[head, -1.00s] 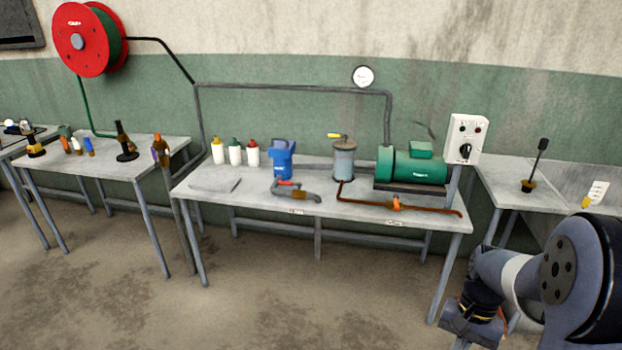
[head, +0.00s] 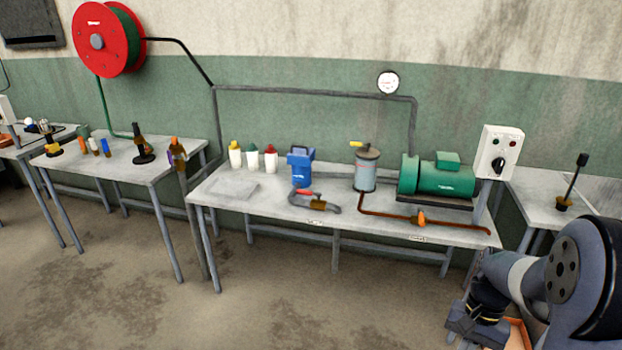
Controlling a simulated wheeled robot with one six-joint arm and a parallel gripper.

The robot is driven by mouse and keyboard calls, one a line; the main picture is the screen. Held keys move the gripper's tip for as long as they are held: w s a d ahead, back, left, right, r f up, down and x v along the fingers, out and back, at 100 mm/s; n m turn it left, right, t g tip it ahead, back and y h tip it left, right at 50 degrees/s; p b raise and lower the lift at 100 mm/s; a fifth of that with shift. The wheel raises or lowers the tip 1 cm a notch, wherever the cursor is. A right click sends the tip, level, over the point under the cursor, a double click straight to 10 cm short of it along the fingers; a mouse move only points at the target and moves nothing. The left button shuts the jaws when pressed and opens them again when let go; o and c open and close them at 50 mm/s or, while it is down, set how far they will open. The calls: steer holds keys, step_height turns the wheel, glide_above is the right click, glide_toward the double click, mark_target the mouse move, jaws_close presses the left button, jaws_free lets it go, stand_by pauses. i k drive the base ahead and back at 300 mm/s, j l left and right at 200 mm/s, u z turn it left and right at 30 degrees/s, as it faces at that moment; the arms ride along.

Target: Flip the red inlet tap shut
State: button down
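The red inlet tap (head: 304,193) is a small red lever on a grey bent pipe (head: 322,204). It lies on the middle table in front of a blue canister (head: 300,168). Whether the tap is open or shut is too small to tell. My arm shows at the lower right of the head view, well to the right of the tap and apart from the table things. My gripper's fingers are not clearly visible.
The middle table (head: 257,222) also bears several bottles (head: 253,157), a grey filter pot with a yellow lever (head: 366,170), a green motor (head: 437,178) and a copper pipe with an orange valve (head: 421,218). The floor (head: 130,300) in front is clear.

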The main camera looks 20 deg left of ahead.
mark_target(317, 194)
steer(key=i+j+u, duration=0.15)
steer(key=i+j, duration=0.2)
steer(key=i, duration=0.2)
steer(key=i+j+u, duration=0.1)
steer(key=i+j, duration=0.25)
steer(key=i, duration=0.25)
steer(key=i+j+u, duration=0.15)
steer(key=i, duration=0.45)
steer(key=i+j+u, duration=0.15)
steer(key=i+j, duration=0.15)
steer(key=i, duration=0.3)
steer(key=i+j+u, duration=0.1)
steer(key=i, duration=0.5)
